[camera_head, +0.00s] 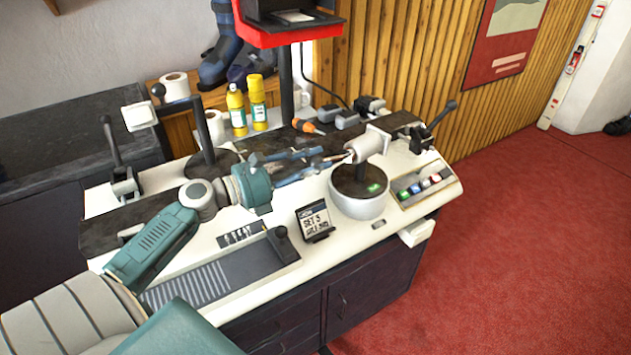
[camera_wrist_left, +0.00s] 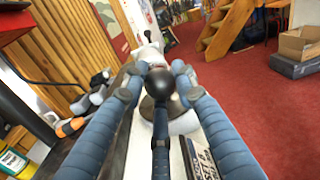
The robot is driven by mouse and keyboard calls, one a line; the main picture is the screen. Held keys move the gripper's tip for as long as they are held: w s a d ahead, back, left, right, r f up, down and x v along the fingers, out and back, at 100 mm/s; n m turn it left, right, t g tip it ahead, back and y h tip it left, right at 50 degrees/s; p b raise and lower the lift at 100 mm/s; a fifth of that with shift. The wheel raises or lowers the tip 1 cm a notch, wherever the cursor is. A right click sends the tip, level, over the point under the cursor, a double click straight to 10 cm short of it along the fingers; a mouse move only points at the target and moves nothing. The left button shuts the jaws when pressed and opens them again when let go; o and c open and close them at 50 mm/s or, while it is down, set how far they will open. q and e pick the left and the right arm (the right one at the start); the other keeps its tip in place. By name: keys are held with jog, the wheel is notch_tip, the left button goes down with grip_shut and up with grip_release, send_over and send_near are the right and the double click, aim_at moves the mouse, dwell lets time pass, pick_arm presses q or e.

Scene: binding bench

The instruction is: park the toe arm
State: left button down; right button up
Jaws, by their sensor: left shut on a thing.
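My left gripper (camera_head: 335,160) reaches across the bench from the left, with its blue fingers beside a white cylindrical head (camera_head: 369,145) above a round white pedestal. In the left wrist view the fingers of this gripper (camera_wrist_left: 160,92) are shut around a black ball knob (camera_wrist_left: 160,82), which I take to be the toe arm's knob. The white head shows behind the knob there. In the head view the fingers hide the knob, and the rest of its arm cannot be made out. My right gripper is not in view.
Another black lever (camera_head: 202,130) with a ball knob stands at the bench's left. Clamp levers (camera_head: 112,142) (camera_head: 441,116) stand at both ends. Yellow bottles (camera_head: 236,110), an orange-handled screwdriver (camera_head: 304,126) and a small sign (camera_head: 314,222) are nearby. Red floor at right is clear.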

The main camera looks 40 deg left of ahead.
pick_arm(q)
jog(key=a, duration=0.1)
jog(key=m+h+b, duration=0.1)
jog(key=w+a+g+h, duration=0.1)
jog(key=shift+a+r+m+b, duration=0.3)
jog(key=shift+m+b, duration=0.05)
jog(key=shift+m, duration=0.05)
jog(key=shift+r, duration=0.1)
jog(key=c, duration=1.7)
grip_release()
jog(key=o, duration=0.3)
jog(key=shift+w, duration=0.1)
jog(key=shift+o, duration=0.2)
jog(key=shift+f+h, duration=0.3)
jog(key=v, duration=1.2)
jog(key=shift+r, duration=0.25)
